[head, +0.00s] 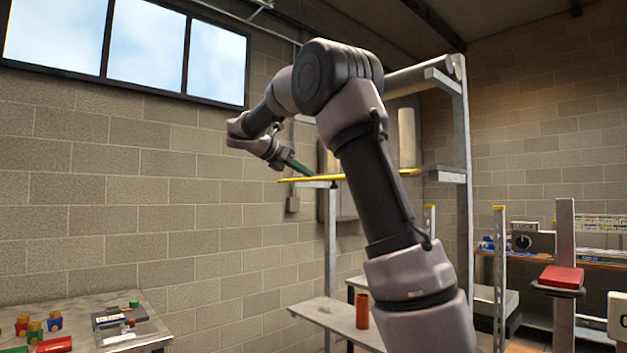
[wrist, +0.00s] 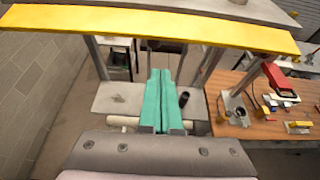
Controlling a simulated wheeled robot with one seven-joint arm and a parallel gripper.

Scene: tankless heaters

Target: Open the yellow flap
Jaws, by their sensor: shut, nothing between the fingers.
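The yellow flap (head: 310,178) shows in the head view as a long thin, nearly level strip high on a grey metal frame. My arm hides part of it. In the wrist view the yellow flap (wrist: 150,27) is a wide band across the top, in front of a grey surface. My gripper (head: 300,167) is at the flap's left end in the head view. In the wrist view my gripper (wrist: 160,75) has its green fingers together and empty, with their tips below the yellow band in the picture. I cannot tell whether they touch the flap.
A grey metal post (head: 331,240) stands below the flap. A low grey bench (head: 325,314) holds an orange-brown cylinder (head: 362,311). A table with coloured blocks (head: 55,321) is at the lower left. A wooden workbench (wrist: 235,84) lies right in the wrist view.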

